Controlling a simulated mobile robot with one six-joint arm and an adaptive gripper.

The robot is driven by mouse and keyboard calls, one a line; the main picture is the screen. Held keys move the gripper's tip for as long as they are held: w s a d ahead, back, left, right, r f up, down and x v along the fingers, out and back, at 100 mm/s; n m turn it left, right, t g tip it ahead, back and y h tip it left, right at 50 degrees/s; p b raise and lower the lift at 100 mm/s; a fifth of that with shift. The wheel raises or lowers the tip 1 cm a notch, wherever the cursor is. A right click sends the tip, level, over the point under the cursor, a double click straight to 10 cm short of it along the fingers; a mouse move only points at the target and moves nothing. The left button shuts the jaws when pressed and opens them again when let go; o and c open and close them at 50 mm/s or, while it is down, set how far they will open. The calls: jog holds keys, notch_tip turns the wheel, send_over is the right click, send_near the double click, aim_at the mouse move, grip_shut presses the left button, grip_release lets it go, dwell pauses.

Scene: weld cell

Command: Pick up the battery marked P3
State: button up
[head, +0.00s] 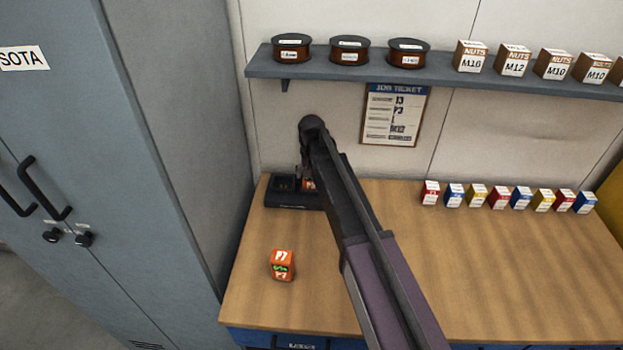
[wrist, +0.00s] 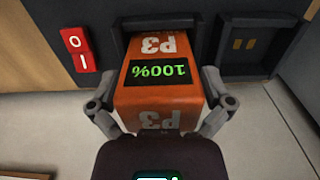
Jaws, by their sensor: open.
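The orange battery marked P3 (wrist: 152,100) sits in a bay of the black charger (wrist: 195,60) in the wrist view, its lettering upside down and its green display reading 100%. My gripper (wrist: 160,90) is open, with one finger on each side of the battery; whether the fingers touch it I cannot tell. In the head view, a little of this battery (head: 309,184) shows beside my gripper (head: 305,172) at the charger (head: 292,206). My arm hides the rest. Another orange battery (head: 282,265) with a green display stands on the workbench; its marking is too small to read surely.
The charger's other bay (wrist: 252,46) is empty. A red switch (wrist: 80,48) is beside the bays. Small coloured boxes (head: 498,196) line the back of the workbench (head: 480,270). A shelf (head: 440,84) with spools and nut boxes hangs above. A grey cabinet (head: 150,150) stands left.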

jog(key=c, duration=1.1)
jog(key=shift+s, duration=0.1)
jog(key=shift+r, duration=0.2)
jog(key=shift+r+p, duration=0.45)
jog(key=shift+p, duration=0.15)
jog(key=shift+c, duration=0.4)
notch_tip(320, 180, up, 3)
jog(key=p, duration=0.2)
jog(key=shift+f+p, duration=0.1)
jog(key=shift+p, duration=0.3)
jog(key=s+d, duration=0.2)
jog(key=s, duration=0.5)
jog(key=s+d+p, duration=0.1)
jog(key=s+d, duration=0.2)
jog(key=s, duration=0.5)
jog(key=shift+r, duration=0.45)
